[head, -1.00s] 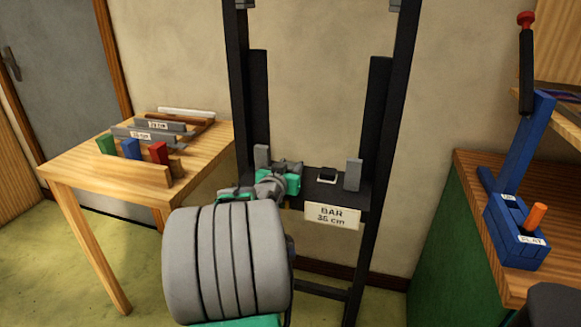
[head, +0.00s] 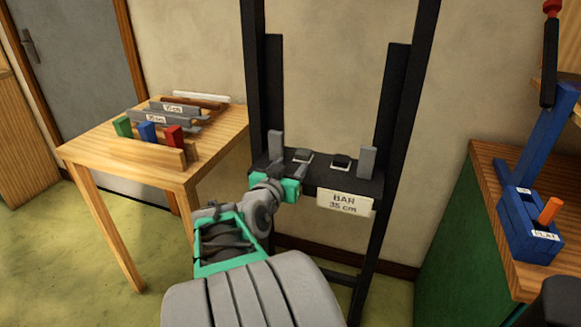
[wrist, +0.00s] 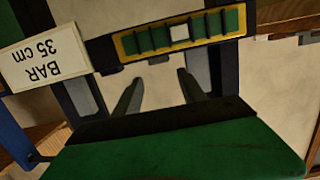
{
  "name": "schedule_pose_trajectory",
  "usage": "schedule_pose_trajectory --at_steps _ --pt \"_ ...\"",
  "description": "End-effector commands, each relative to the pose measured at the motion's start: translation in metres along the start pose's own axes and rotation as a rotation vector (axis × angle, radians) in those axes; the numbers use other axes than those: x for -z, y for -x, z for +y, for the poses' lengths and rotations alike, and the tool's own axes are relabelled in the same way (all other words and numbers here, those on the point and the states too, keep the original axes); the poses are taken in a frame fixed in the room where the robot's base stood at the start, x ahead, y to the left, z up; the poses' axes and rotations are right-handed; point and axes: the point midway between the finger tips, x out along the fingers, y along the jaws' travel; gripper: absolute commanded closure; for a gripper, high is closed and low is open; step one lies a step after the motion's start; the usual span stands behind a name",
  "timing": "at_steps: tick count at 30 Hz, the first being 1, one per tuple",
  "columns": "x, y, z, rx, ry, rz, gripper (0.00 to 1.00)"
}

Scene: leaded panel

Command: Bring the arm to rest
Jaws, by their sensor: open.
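My gripper shows in the wrist view (wrist: 159,78), its two dark fingers apart with nothing seen between them. In the head view, my arm reaches up from the bottom centre, and its teal end is in front of the left part of a black stand's shelf. The black stand (head: 312,178) bears a label reading "BAR 35 cm" (head: 343,203). Its shelf has two grey upright posts and two small dark pads, with no bar on it. The label also shows upside down in the wrist view (wrist: 45,58).
A wooden table (head: 90,153) at left holds grey bars and green, blue and red blocks. A green cabinet (head: 445,235) at right carries a blue holder (head: 525,225) with an orange peg. A yellow-edged green strip (wrist: 150,38) crosses the wrist view. Floor is clear between table and stand.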

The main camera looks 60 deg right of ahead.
Motion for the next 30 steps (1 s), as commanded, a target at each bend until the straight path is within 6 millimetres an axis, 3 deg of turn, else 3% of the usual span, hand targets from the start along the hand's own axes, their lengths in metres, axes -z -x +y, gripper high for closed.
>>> schedule_pose_trajectory --at_steps 14,17,20,23,27,30 --pt "0.001 0.008 -0.001 0.002 0.001 -0.004 0.52" --pt "0.007 0.02 -0.023 0.051 0.007 -0.065 0.52" --pt "0.009 0.056 -0.072 0.174 0.048 -0.22 0.52" --pt "0.004 0.121 -0.129 0.357 0.15 -0.417 0.52" --pt "-0.002 0.236 -0.177 0.633 0.374 -0.657 0.52" --pt "0.001 0.322 -0.184 0.829 0.58 -0.788 0.52"
